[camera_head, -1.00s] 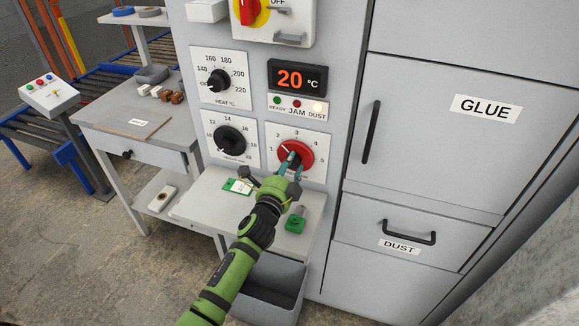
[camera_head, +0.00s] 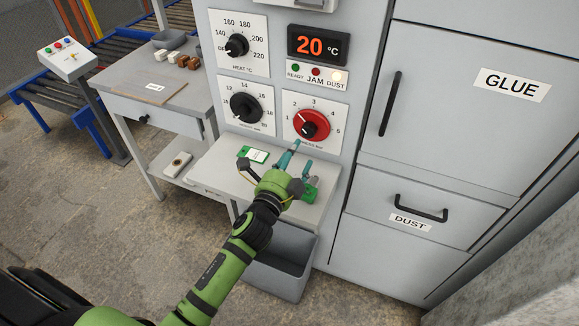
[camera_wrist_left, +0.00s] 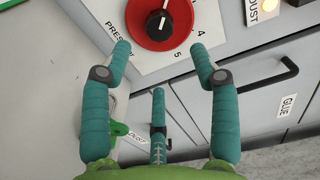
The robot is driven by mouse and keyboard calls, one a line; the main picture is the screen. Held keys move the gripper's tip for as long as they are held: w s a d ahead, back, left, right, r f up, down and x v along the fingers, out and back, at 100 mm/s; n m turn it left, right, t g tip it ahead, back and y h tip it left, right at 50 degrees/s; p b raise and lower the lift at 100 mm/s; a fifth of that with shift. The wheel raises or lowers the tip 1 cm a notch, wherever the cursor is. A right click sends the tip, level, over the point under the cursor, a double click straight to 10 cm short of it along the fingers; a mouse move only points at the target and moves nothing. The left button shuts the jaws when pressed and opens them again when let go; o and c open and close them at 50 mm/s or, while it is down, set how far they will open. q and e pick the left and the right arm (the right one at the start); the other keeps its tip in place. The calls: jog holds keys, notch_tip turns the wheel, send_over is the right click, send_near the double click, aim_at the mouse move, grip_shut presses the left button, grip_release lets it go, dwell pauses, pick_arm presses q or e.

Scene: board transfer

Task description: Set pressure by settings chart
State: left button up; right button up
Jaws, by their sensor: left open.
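The red pressure dial (camera_head: 311,124) is on a white plate on the grey machine front, numbered about 1 to 5. It also shows at the top of the wrist view (camera_wrist_left: 160,22), with a black knob and a white mark; I cannot read which number the mark points at. My left gripper (camera_head: 299,158) is open and empty, its teal fingers just below the dial and apart from it. In the wrist view its fingertips (camera_wrist_left: 162,52) are spread below the dial. My right gripper is not in view.
Above are the heat dial (camera_head: 237,46) and a display (camera_head: 317,46) reading 20 °C. Another black dial (camera_head: 240,107) is left of the red one. A green item (camera_head: 312,190) lies on the shelf by my gripper. A grey bin (camera_head: 278,268) stands below. The dust light glows.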

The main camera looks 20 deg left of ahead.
pick_arm(q)
jog(key=s, duration=0.3)
jog(key=shift+s, duration=0.35)
